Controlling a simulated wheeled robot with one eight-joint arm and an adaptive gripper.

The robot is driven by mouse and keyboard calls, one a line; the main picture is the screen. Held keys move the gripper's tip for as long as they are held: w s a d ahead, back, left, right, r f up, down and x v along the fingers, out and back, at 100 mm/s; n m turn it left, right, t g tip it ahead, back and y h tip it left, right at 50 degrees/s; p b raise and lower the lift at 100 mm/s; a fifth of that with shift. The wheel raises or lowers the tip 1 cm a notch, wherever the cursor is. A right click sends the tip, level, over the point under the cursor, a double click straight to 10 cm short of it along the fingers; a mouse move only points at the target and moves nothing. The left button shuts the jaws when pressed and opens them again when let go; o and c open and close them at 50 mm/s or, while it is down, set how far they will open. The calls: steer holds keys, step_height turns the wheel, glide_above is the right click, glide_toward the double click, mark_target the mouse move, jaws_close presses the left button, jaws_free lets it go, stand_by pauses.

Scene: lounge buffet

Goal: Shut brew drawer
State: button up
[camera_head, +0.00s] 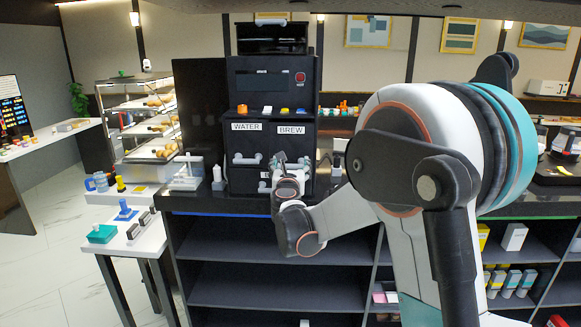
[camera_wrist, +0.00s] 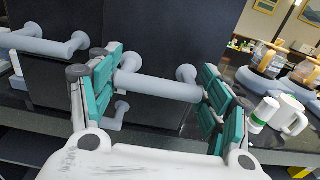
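The black brewing machine (camera_head: 272,85) stands on the dark counter in the head view, with a "BREW" label (camera_head: 291,130) above the right-hand drawer. My gripper (camera_head: 291,160) is in front of that drawer and hides much of it. In the wrist view, the grey bar handle of the brew drawer (camera_wrist: 160,86) lies crosswise between the two teal-padded fingers of my gripper (camera_wrist: 160,64). The fingers are spread wide, near the handle's two ends; whether they touch it is unclear. How far the drawer stands out is hard to tell.
A "WATER" drawer handle (camera_wrist: 42,45) is just left of my fingers. Another handle (camera_wrist: 120,112) shows below. To the right on the counter stand a white mug (camera_wrist: 292,115), a white bottle (camera_wrist: 264,114) and glass pots (camera_wrist: 268,62). Shelves (camera_head: 235,285) lie under the counter.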

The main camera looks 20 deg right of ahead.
steer(key=shift+x, duration=1.85)
steer(key=o, duration=1.5)
steer(key=shift+s, duration=0.1)
steer(key=shift+s, duration=0.1)
glide_toward(291, 161)
steer(key=v, duration=0.3)
steer(key=shift+r, duration=0.2)
